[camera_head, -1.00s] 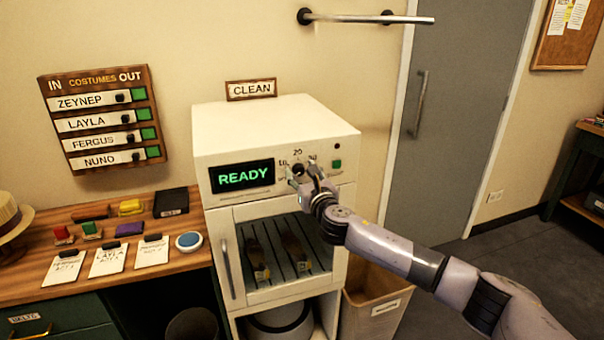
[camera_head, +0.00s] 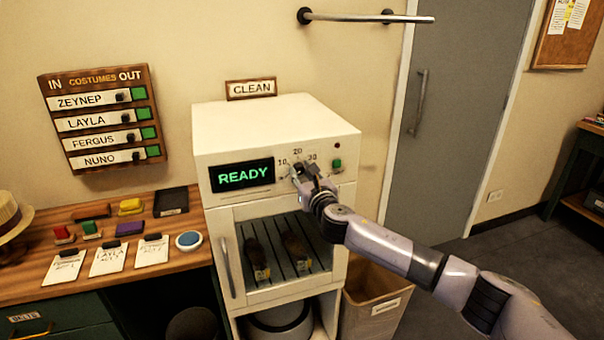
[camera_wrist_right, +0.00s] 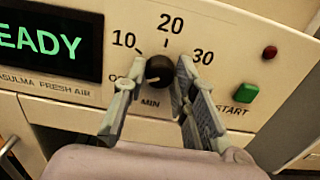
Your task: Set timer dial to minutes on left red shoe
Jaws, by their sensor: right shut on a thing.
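The timer dial (camera_wrist_right: 158,68) is a black knob on the white cabinet's front panel, with 10, 20, 30 and MIN printed around it. Its pale pointer mark looks turned to the lower left, near the 0 end. My right gripper (camera_head: 306,174) is shut on the dial, one finger on each side, as the right wrist view (camera_wrist_right: 157,82) shows. Behind the cabinet's clear door stand two dark shoes: the left shoe (camera_head: 254,248) and the right shoe (camera_head: 293,246). Each has a yellowish tag, too small to read. My left gripper is not in view.
A display (camera_head: 243,176) reads READY in green. A green START button (camera_wrist_right: 245,93) and a red lamp (camera_wrist_right: 270,52) sit right of the dial. The cabinet door has a vertical handle (camera_head: 227,268) at left. A bin (camera_head: 372,302) stands at lower right.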

